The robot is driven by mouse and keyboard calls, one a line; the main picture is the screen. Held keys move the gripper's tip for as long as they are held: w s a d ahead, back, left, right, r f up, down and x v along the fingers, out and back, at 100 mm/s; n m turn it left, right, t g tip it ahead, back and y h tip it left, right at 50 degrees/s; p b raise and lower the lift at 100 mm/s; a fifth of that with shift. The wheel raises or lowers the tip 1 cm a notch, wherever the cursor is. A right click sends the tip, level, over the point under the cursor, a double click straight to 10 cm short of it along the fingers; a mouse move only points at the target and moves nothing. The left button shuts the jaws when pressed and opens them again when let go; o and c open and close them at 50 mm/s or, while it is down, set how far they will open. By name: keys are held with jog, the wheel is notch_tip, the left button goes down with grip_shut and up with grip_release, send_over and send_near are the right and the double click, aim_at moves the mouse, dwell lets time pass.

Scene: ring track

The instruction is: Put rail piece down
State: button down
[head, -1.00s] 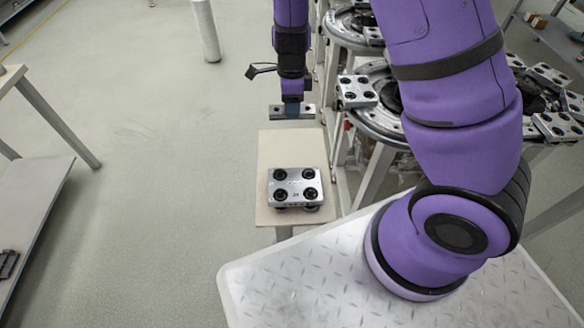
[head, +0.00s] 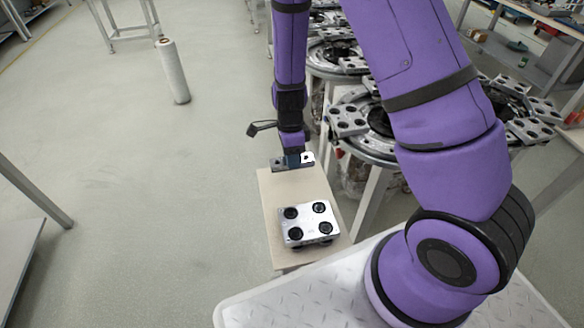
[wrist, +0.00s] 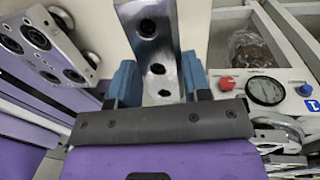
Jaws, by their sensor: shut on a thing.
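My gripper (head: 292,161) is shut on the rail piece (head: 307,158), a short metal bar with dark holes. In the head view it holds the bar at the far end of a small beige table (head: 283,188). I cannot tell whether the bar touches the tabletop. In the wrist view the rail piece (wrist: 155,45) runs up between the two blue fingertips (wrist: 157,82). A silver carriage plate (head: 309,223) with black round holes sits on the near part of the table, apart from the bar. It also shows at the left of the wrist view (wrist: 42,45).
Round ring tracks (head: 367,128) with carriages stand on frames right of the table. A white roll (head: 173,72) stands on the floor at the back left. A gauge with a red knob (wrist: 227,83) is at the right in the wrist view. Floor left of the table is open.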

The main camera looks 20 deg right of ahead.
jog(key=shift+f, duration=2.15)
jog(key=shift+f, duration=0.1)
jog(key=c, duration=0.6)
grip_release()
jog(key=shift+o, duration=0.2)
